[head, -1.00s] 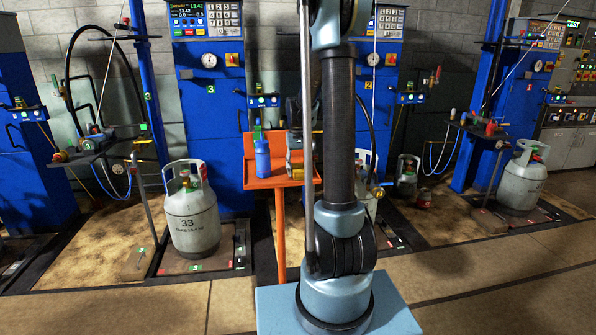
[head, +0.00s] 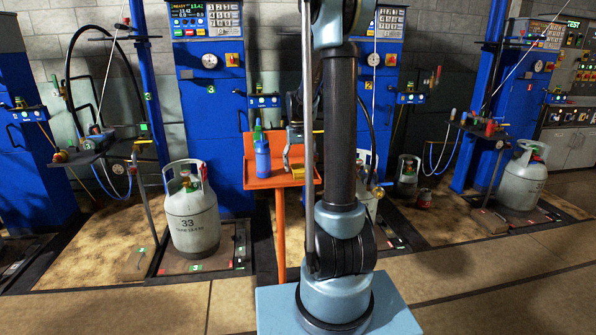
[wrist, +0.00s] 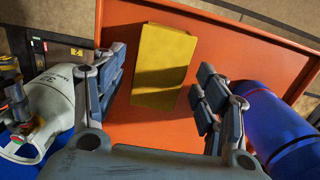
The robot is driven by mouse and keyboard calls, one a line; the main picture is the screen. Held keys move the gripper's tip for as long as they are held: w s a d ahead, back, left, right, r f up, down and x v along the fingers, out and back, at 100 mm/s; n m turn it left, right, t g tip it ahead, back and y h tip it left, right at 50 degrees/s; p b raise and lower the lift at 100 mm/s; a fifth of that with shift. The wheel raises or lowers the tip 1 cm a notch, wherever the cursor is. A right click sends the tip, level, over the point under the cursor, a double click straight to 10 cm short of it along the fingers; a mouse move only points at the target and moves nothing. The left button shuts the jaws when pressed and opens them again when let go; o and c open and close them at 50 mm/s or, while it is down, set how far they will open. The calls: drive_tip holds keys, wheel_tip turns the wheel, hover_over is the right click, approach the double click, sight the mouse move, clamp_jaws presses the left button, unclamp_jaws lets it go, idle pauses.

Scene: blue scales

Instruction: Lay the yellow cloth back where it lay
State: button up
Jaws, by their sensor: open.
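The yellow cloth (wrist: 163,66) lies flat on the orange tray (wrist: 135,125) in the wrist view, a neat rectangle with a dark shadow across it. My gripper (wrist: 158,80) is open, one finger on each side of the cloth, with nothing held between them. The fingers show apart from the cloth's edges; their height above the tray is hard to tell. In the head view my gripper (head: 293,152) is over the right part of the tray (head: 262,183), partly hidden by my arm.
A blue bottle (wrist: 275,125) stands on the tray close by my right finger; it also shows in the head view (head: 262,158). A grey gas cylinder (wrist: 55,105) is at the left of the wrist view. The tray has a raised rim.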

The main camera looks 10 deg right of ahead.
sight(298, 167)
wheel_tip(298, 167, up, 10)
drive_tip(key=s, duration=1)
drive_tip(key=s+f+t, duration=0.1)
drive_tip(key=s+f, duration=0.5)
drive_tip(key=s, duration=0.6)
drive_tip(key=s+f+t, duration=0.1)
drive_tip(key=s+f, duration=0.6)
drive_tip(key=s, duration=0.6)
drive_tip(key=shift+t, duration=0.4)
